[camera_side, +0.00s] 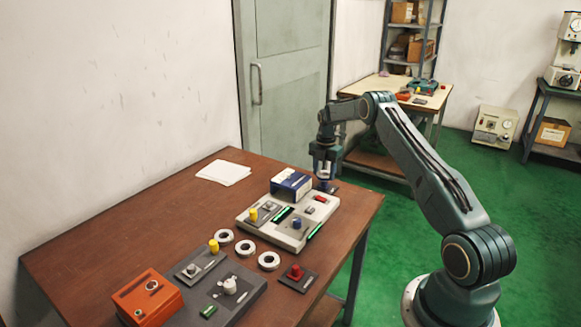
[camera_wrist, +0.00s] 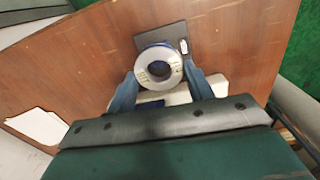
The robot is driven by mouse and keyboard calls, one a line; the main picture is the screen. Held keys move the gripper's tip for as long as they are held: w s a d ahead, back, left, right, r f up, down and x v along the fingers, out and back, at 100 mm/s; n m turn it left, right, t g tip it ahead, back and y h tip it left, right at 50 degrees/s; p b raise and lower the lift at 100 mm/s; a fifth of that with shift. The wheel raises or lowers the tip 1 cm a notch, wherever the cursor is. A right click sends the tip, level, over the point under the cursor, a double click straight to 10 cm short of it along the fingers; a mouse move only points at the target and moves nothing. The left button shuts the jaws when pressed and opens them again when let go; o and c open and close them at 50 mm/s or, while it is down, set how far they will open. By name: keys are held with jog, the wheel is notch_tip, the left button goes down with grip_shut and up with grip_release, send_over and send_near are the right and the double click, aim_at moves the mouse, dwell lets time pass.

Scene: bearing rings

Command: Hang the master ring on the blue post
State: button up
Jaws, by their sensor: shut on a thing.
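My gripper (camera_wrist: 161,88) is shut on a pale metal ring with small dark markings, the master ring (camera_wrist: 143,77). The wrist view shows a finger on each side of it. The blue post (camera_wrist: 158,68) shows dark blue through the ring's hole, on a dark plate (camera_wrist: 148,42) with a small white label. I cannot tell whether the ring is around the post or just above it. In the side view, my gripper (camera_side: 323,178) points down at the table's far right corner, behind the blue and white box; the ring is hard to make out there.
The box (camera_side: 291,184) and a pale instrument panel (camera_side: 272,226) stand close to my gripper. Three loose rings (camera_side: 245,248) lie in front. A red post (camera_side: 295,271), grey fixture (camera_side: 228,291) and orange box (camera_side: 147,298) are nearer. Papers (camera_side: 223,173) lie at the back left.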

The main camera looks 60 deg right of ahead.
aim_at(324, 178)
jog(key=shift+f, duration=1.65)
dwell(1.7)
jog(key=o, duration=1.2)
jog(key=shift+r, duration=3.75)
